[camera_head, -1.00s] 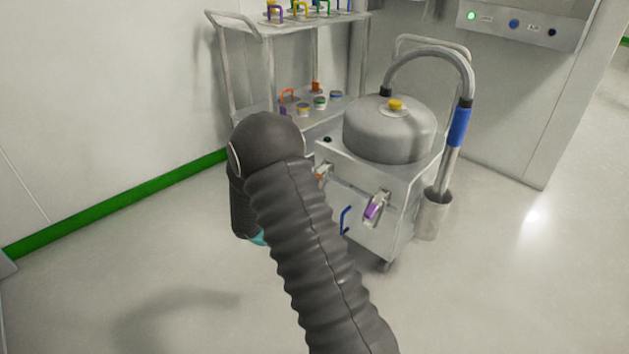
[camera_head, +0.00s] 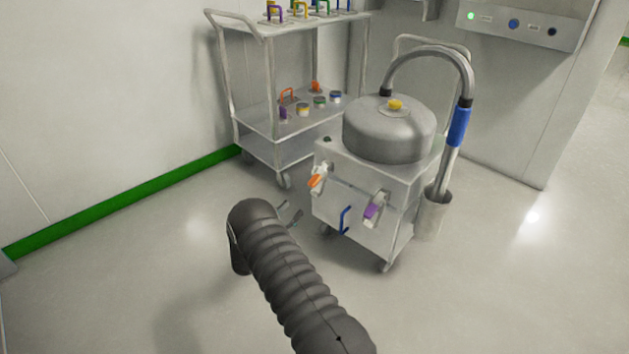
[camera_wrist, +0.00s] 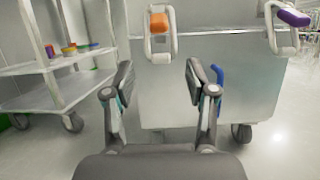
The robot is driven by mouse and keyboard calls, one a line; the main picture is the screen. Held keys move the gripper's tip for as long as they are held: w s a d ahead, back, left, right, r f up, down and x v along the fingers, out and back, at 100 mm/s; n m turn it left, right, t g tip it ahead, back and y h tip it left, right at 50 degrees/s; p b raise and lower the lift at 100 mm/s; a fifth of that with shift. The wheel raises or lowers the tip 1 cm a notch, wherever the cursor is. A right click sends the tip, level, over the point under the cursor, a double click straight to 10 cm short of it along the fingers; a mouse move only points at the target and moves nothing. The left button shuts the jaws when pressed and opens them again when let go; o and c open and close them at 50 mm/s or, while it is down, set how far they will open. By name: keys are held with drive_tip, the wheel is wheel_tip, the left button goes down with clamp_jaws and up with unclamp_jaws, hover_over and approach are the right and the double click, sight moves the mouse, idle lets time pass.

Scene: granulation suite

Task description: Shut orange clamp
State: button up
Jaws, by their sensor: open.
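The orange clamp (camera_head: 317,179) is on the front of the steel wheeled machine, near its upper left corner. In the wrist view the orange clamp (camera_wrist: 159,22) shows an orange tab on a pale metal loop, at the top centre. Whether its lever is latched I cannot tell. My gripper (camera_wrist: 157,75) is open and empty, its two fingers below the clamp in the picture and apart from it. In the head view my gripper (camera_head: 291,213) shows only partly past my dark sleeved arm, to the lower left of the clamp.
A purple clamp (camera_head: 373,209) sits to the right on the same steel machine (camera_head: 345,190). A blue handle (camera_head: 345,219) is below, between the clamps. A shelved cart (camera_head: 262,146) with small coloured parts stands behind at the left. The floor at the left is free.

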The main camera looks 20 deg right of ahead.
sight(309, 185)
drive_tip(key=shift+n, duration=0.3)
drive_tip(key=x, duration=0.4)
drive_tip(key=r+x, duration=0.1)
drive_tip(key=x, duration=0.4)
drive_tip(key=p+x, duration=0.1)
drive_tip(key=x, duration=0.3)
drive_tip(key=shift+w+r, duration=0.1)
drive_tip(key=shift+r, duration=0.35)
clamp_jaws()
